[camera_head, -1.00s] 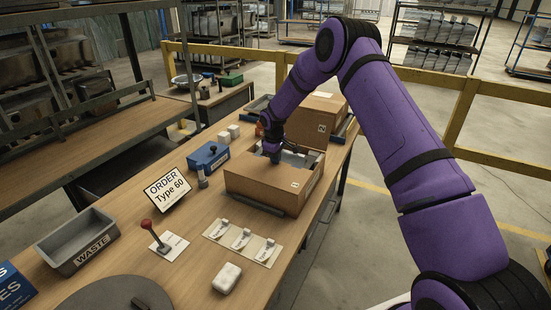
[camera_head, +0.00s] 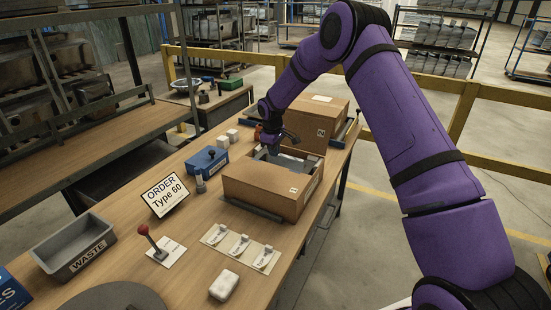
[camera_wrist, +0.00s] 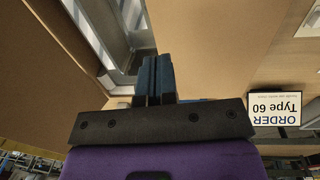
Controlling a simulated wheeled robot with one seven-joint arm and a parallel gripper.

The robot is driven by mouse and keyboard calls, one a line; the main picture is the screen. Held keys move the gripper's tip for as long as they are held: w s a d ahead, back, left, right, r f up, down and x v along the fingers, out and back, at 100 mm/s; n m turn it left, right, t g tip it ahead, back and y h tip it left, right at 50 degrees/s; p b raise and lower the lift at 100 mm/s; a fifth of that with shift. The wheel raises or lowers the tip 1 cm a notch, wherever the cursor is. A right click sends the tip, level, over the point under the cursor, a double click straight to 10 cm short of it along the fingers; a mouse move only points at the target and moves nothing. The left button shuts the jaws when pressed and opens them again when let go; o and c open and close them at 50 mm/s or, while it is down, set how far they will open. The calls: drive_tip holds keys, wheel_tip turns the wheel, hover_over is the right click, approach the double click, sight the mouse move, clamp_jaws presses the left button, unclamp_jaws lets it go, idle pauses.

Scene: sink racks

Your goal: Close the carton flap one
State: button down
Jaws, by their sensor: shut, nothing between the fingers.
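The open brown carton (camera_head: 258,188) stands on the workbench, with grey contents visible inside. My gripper (camera_head: 271,153) is at its far left rim in the head view, its tips partly hidden. In the wrist view my gripper's blue fingers (camera_wrist: 155,68) are together with nothing between them. They lie between a brown cardboard panel on the left (camera_wrist: 50,60) and a large one on the right (camera_wrist: 220,50), overlapping the right panel's edge. Grey contents (camera_wrist: 97,25) show in the gap. I cannot tell which panel is flap one, or whether the fingers touch it.
A closed carton (camera_head: 315,125) stands behind the open one.

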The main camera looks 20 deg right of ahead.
drive_tip(key=s+d+r+m+t, duration=0.1)
drive_tip(key=s+r, duration=0.4)
drive_tip(key=r, duration=0.8)
drive_tip(key=s+r+m, duration=0.1)
drive_tip(key=s+r, duration=0.5)
drive_tip(key=r, duration=0.6)
drive_tip(key=s+d+r+m+t, duration=0.1)
drive_tip(key=s+d+r+m, duration=0.1)
drive_tip(key=s+r, duration=0.9)
drive_tip(key=s+d+f+m+t, duration=0.1)
drive_tip(key=s+m, duration=0.4)
drive_tip(key=s, duration=2.5)
drive_tip(key=shift+d+f+t+y, duration=0.2)
drive_tip(key=shift+f+t+y, duration=0.2)
drive_tip(key=shift+f+t, duration=0.25)
drive_tip(key=shift+w+d+r, duration=0.1)
drive_tip(key=shift+r, duration=0.05)
